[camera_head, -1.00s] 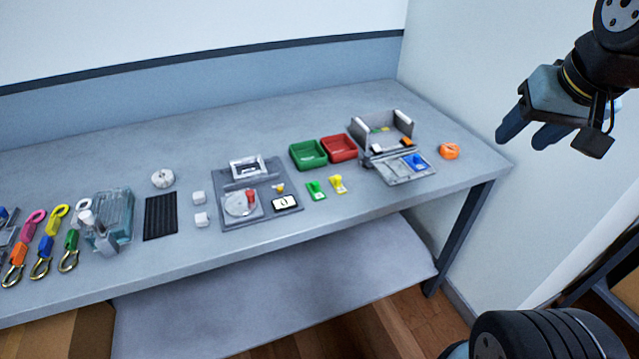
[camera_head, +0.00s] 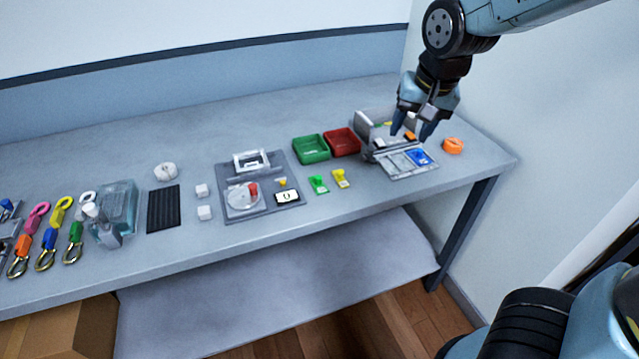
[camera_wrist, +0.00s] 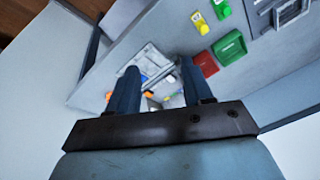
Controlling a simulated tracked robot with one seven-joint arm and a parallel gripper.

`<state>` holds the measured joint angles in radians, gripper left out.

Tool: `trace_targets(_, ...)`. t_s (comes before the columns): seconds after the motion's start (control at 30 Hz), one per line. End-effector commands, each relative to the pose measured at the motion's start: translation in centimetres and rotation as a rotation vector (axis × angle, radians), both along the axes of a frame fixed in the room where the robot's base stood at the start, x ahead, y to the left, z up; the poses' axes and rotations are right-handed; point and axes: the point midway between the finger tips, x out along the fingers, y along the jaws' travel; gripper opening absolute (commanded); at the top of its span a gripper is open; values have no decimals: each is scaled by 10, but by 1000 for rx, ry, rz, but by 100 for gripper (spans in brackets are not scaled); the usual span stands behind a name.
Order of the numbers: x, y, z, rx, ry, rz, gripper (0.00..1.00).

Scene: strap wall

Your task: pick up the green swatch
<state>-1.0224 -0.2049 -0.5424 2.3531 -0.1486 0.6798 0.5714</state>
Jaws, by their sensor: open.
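A small green and yellow patch (camera_head: 384,124) shows inside the grey box-like holder (camera_head: 364,128) at the right of the table; it may be the green swatch, but it is too small and partly hidden to be sure. My gripper (camera_head: 411,133) is open and points down over this holder and the flat grey tray in front. In the wrist view, my gripper (camera_wrist: 158,66) has its two fingers apart with nothing between their tips. Small coloured pieces show between and beyond the fingers, too blurred to name.
The grey tray (camera_head: 402,170) holds a blue piece (camera_head: 418,157). An orange ring (camera_head: 453,145) lies to its right. Green (camera_head: 311,149) and red (camera_head: 342,141) bins stand left of the holder. Green (camera_head: 318,184) and yellow (camera_head: 341,178) clips lie in front. The table's front right is clear.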

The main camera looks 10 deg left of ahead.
Motion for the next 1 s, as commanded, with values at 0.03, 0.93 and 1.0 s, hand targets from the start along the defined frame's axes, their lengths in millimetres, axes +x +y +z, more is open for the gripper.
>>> trace_targets(0.03, 1, 13, -7, -13, 5, 10, 50)
trace_targets(0.93, -14, 183, -68, -146, -138, 46, 50)
trace_targets(1.0, -15, 187, -69, -147, -144, 47, 50)
